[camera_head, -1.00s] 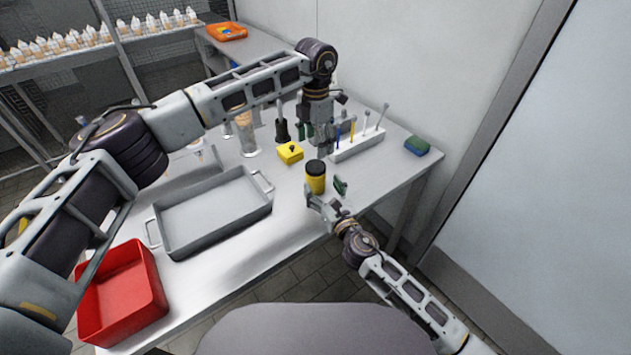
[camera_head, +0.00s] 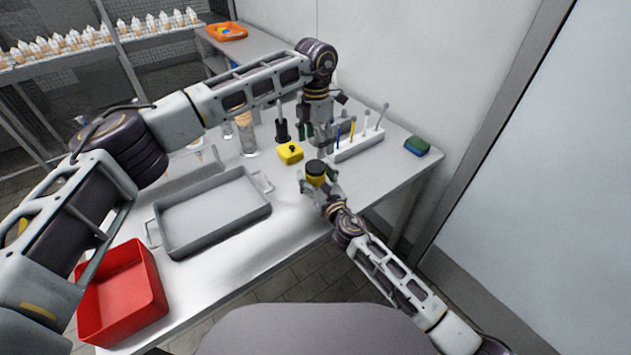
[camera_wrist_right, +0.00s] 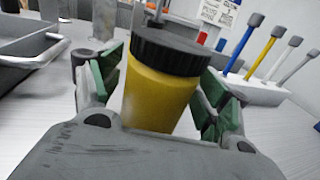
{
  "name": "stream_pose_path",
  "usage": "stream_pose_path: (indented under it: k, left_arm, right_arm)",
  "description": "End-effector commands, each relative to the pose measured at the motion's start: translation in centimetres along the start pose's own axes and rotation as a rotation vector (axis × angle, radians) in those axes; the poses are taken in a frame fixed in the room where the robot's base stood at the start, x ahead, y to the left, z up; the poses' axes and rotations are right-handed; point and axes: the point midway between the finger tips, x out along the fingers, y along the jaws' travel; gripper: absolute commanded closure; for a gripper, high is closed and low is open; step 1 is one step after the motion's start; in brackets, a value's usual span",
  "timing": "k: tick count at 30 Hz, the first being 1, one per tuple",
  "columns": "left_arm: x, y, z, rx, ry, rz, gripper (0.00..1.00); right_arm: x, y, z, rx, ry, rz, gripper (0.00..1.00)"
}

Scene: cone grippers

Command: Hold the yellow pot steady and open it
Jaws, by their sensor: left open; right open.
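The yellow pot (camera_head: 316,179) with a black ribbed lid (camera_head: 315,167) stands upright near the table's front right part. In the right wrist view the pot (camera_wrist_right: 157,95) sits between the two green finger pads, its black lid (camera_wrist_right: 168,50) above them. My right gripper (camera_head: 318,188) is open around the pot's body; small gaps seem to show at the pads. My left gripper (camera_head: 318,140) is open and empty, pointing down, behind and above the pot. The lower front of the pot is hidden by my right gripper.
A yellow block with a black knob (camera_head: 290,153) is left of the pot. A white rack (camera_head: 358,145) with upright brushes is behind right. A grey tray (camera_head: 213,213) and red bin (camera_head: 121,292) are left. A green-blue sponge (camera_head: 417,146) lies at far right.

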Motion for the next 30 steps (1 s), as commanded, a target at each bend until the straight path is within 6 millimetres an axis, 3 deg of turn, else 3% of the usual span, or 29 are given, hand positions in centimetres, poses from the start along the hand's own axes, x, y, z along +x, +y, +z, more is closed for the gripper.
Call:
stream_pose_path:
  k: [2, 19, 30]
  left_arm:
    - [0.0, 0.0, 0.0, 0.0, 0.0, 0.0, 0.27]
    - [0.0, 0.0, 0.0, 0.0, 0.0, 0.0, 0.27]
    - [0.0, 0.0, 0.0, 0.084, 0.0, 0.0, 0.27]
  right_arm:
    - [-0.01, 0.01, 0.01, 0.0, 0.0, 0.0, 0.27]
    - [-0.02, 0.0, 0.0, 0.0, 0.0, 0.0, 1.0]
    - [-0.03, -0.01, 0.0, 0.0, 0.0, 0.0, 1.0]
